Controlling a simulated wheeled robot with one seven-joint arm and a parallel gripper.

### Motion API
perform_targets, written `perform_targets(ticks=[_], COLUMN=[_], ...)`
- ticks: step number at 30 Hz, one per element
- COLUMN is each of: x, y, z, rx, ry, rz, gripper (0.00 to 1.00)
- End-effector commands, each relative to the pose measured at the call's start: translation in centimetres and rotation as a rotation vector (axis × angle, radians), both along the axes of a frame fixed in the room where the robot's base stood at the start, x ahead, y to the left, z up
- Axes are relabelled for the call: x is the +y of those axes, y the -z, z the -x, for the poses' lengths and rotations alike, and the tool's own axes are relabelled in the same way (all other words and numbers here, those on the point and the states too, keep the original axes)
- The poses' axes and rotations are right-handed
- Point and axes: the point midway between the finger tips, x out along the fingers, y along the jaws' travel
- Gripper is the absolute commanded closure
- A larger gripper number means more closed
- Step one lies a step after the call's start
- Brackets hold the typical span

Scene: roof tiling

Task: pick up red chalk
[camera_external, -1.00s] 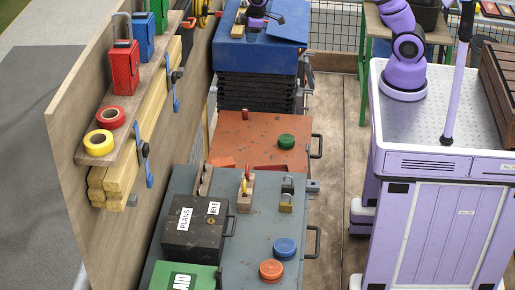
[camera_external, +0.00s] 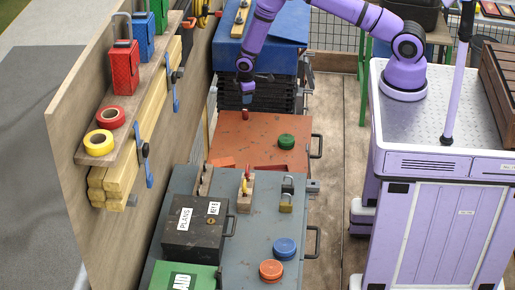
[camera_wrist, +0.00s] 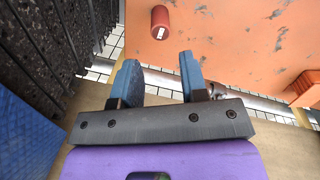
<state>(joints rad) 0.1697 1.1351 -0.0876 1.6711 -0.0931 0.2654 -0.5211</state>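A short red cylinder with a white label, perhaps the red chalk, lies near the edge of the orange top in the wrist view (camera_wrist: 160,22). It shows as a small red spot at the top's far edge in the external view (camera_external: 245,114). My gripper (camera_external: 247,101) hangs just behind and above it, apart from it. In the wrist view my gripper's blue fingers (camera_wrist: 160,68) are spread with nothing between them, and the cylinder is beyond their tips. A wooden block (camera_external: 245,190) on the grey top holds small red and yellow sticks.
The orange top (camera_external: 225,135) also carries a green round item (camera_external: 286,141) and flat red pieces. A black ribbed stack (camera_external: 255,93) under a blue cover stands close behind. A wooden wall with a shelf (camera_external: 125,145) bounds the left. The orange top's middle is mostly bare.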

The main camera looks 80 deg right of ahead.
Motion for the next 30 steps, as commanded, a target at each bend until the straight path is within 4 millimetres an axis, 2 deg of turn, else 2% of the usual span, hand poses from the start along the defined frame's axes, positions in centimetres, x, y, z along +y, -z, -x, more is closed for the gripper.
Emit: perform_targets(ticks=[9, 16, 24, 30], x=[-0.5, -0.6, -0.9, -1.1], y=[4.3, 5.6, 9.2, 10.1], z=[-0.2, -0.2, -0.3, -0.5], rx=[0.000, 0.001, 0.001, -0.001], ry=[0.001, 0.001, 0.001, 0.002], rz=[-0.001, -0.001, -0.001, 0.000], gripper=[0.60, 0.60, 0.60, 0.60])
